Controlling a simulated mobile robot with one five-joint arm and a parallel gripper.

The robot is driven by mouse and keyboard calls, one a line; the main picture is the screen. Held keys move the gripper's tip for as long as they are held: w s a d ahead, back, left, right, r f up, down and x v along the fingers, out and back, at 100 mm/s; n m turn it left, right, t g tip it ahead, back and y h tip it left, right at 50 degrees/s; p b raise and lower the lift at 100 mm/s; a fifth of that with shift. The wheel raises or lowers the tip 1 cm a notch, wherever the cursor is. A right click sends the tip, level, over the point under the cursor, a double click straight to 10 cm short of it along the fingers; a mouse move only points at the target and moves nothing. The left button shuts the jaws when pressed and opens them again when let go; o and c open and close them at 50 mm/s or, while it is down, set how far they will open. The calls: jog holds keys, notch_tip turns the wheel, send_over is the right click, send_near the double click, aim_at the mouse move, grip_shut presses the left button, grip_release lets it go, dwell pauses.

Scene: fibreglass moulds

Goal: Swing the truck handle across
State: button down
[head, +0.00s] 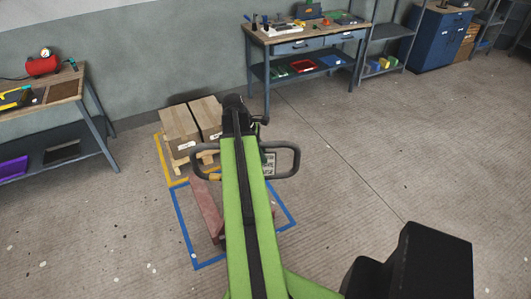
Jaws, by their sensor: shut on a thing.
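The truck handle (289,160) is a wide dark grey loop in the middle of the head view. Its two ends show on either side of my green arm, and its middle is hidden behind the arm. The red pallet truck (205,209) lies below it, partly covered by my arm. The dark end of my arm, with my gripper (259,132), is at the loop's far side. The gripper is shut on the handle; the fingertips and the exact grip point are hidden.
Two cardboard boxes (180,130) sit on a wooden pallet (176,167) just beyond the handle, inside a yellow floor outline. A blue outline (183,235) surrounds the truck. Workbenches stand at the left (83,92) and back (303,38). The floor to the right is clear.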

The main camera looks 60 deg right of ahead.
jog(key=shift+w+a, duration=0.2)
jog(key=shift+w+a+m+y, duration=0.35)
jog(key=shift+a+m, duration=0.25)
jog(key=shift+m, duration=0.2)
jog(key=shift+w+a+m+y, duration=0.3)
jog(key=shift+a+m, duration=0.25)
jog(key=shift+m, duration=0.25)
jog(key=shift+w, duration=0.1)
jog(key=shift+w+a+m+y, duration=0.45)
jog(key=shift+w+a+m, duration=0.5)
jog(key=shift+m, duration=0.55)
